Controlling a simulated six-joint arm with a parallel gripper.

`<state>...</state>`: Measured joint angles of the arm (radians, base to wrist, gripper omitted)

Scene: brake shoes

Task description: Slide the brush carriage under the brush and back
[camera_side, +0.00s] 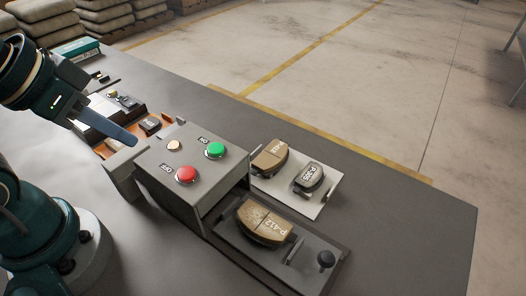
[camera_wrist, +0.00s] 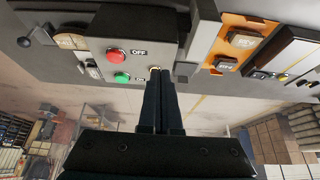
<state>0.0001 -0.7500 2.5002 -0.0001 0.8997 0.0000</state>
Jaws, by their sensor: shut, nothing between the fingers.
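The brush carriage (camera_side: 310,258) is a dark sliding plate in front of the right opening of a grey box (camera_side: 165,160). A brown brake shoe marked P-412 (camera_side: 265,222) lies on it, and a black knob (camera_side: 326,259) stands at its outer end. The brush is not visible; the box hides its own inside. The box top carries a red OFF button (camera_side: 187,174), a green ON button (camera_side: 215,150) and a small amber lamp (camera_side: 174,146). My gripper (camera_side: 128,140) is shut and empty, above the box's left end. In the wrist view its fingertips (camera_wrist: 163,80) overlap the lamp's edge.
A light tray (camera_side: 316,205) behind the carriage holds a brown shoe (camera_side: 270,160) and a dark shoe (camera_side: 309,177). The table's right end is clear.

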